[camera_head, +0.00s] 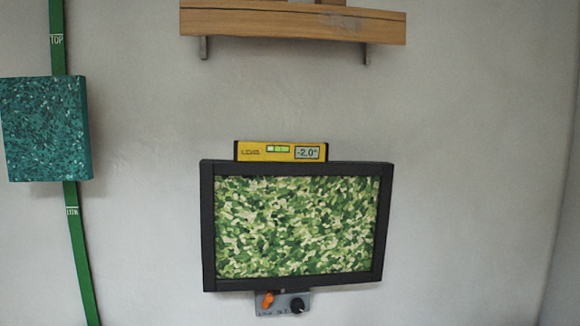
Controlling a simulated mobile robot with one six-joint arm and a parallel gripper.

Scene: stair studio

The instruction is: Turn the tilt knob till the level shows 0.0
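The yellow level (281,151) sits on the top edge of a black-framed picture with a green camouflage-like pattern (296,227). Its display (307,153) reads -2.0°, and a green vial shows left of the display. The picture hangs slightly tilted on the wall. Below its bottom edge is a small grey panel (282,309) with an orange lever or knob (267,299) at left and a round black knob (297,305) at right. The panel's lettering is too small to read surely, so I cannot tell which is the tilt knob. My gripper is not in view.
A wooden shelf (290,22) on metal brackets is above the picture. A teal speckled panel (46,129) hangs at left over a green strip (80,250) marked TOP near its upper end. The wall between and right of the picture is bare.

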